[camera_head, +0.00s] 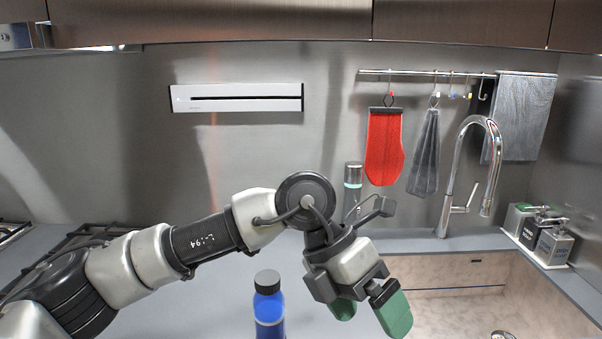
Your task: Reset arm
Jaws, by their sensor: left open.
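My left arm comes in from the left, and my left gripper (369,316) hangs over the counter near the sink. Its two green fingertips point down and stand apart, with nothing visible between them. A blue bottle (268,311) with a dark cap stands upright on the counter, to the left of the gripper and apart from it. My right gripper is not in view.
A clear cylinder (352,185) stands behind the gripper. A tall chrome faucet (447,200) rises beside the sink (470,304) at right. Soap dispensers (553,243) stand in the right corner. A red mitt (384,147) hangs from the rail. A stove (95,235) lies at left.

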